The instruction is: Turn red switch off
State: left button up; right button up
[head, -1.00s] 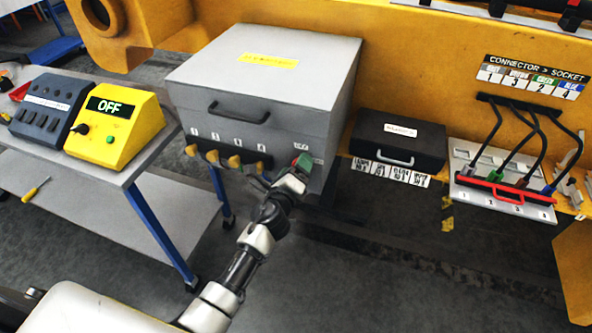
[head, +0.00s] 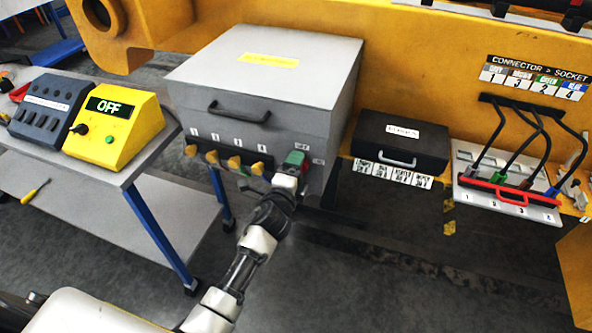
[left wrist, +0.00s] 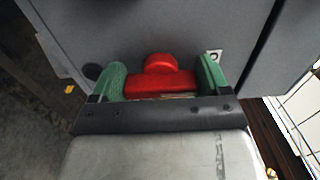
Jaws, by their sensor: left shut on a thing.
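The red switch (left wrist: 160,78) is a rounded red knob on the front of the grey cabinet (head: 285,102). In the left wrist view it sits between the two green fingertips of my left gripper (left wrist: 162,82). The left gripper is shut on it, with one finger at each side. In the head view the left gripper (head: 293,165) is at the right lower part of the cabinet front, and it mostly hides the switch. My right gripper is not in view.
Several yellow knobs (head: 234,164) line the cabinet front left of my gripper. A yellow box reading OFF (head: 113,122) stands on the cart at left. A black case (head: 400,143) lies to the right. Cables plug into a white panel (head: 505,205) at far right.

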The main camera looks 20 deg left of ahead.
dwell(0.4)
pick_arm(q)
jog(key=o, duration=0.9)
jog(key=s, duration=0.5)
jog(key=s+b, duration=0.1)
jog(key=s, duration=0.5)
jog(key=shift+a, duration=0.2)
jog(key=shift+f, duration=0.15)
